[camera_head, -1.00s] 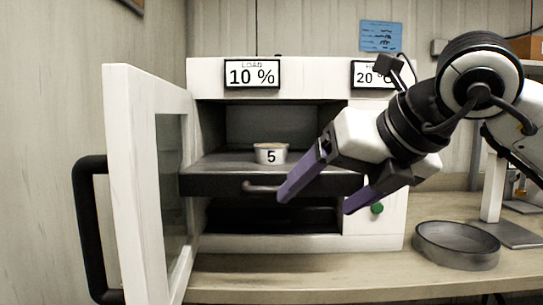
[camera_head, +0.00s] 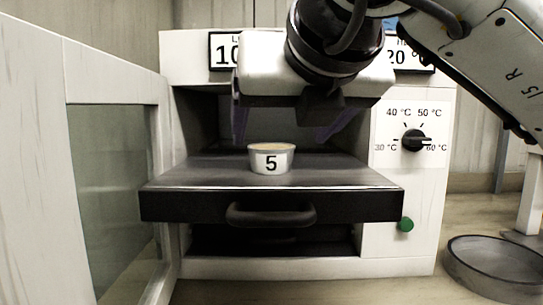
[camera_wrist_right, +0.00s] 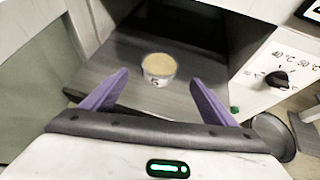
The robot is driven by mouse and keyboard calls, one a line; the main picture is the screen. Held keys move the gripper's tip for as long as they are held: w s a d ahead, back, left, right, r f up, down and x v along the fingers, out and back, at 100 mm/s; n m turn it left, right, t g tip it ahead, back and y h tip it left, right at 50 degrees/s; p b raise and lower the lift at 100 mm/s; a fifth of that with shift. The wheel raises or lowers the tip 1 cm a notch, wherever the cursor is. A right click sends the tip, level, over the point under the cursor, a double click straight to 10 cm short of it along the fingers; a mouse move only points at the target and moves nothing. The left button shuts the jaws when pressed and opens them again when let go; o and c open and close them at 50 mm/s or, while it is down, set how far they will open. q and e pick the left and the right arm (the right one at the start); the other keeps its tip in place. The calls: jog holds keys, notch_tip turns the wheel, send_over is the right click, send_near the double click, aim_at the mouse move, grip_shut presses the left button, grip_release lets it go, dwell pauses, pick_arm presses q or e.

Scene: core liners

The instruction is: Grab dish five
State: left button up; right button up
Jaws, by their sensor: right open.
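Dish five (camera_head: 271,159) is a small pale metal cup marked "5", with a tan fill. It stands upright on the dark pulled-out shelf (camera_head: 330,178) of the white oven. In the right wrist view the dish (camera_wrist_right: 158,68) lies ahead of and between the purple fingers. My right gripper (camera_head: 285,125) is above and around the dish's position in the head view, partly hidden by its own wrist. It also shows in the right wrist view (camera_wrist_right: 158,92), open and empty, with its fingers apart from the dish. My left gripper is not in view.
The oven door (camera_head: 85,150) stands open at the left. A handle (camera_head: 270,215) is on the shelf front. A dial (camera_head: 413,140) and green button (camera_head: 405,224) are on the right panel. A round grey tray (camera_head: 495,265) sits on the bench at right.

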aim_at(275, 149)
jog(key=x, duration=0.8)
jog(key=shift+s+f, duration=0.1)
jog(key=shift+f, duration=0.05)
jog(key=c, duration=1.2)
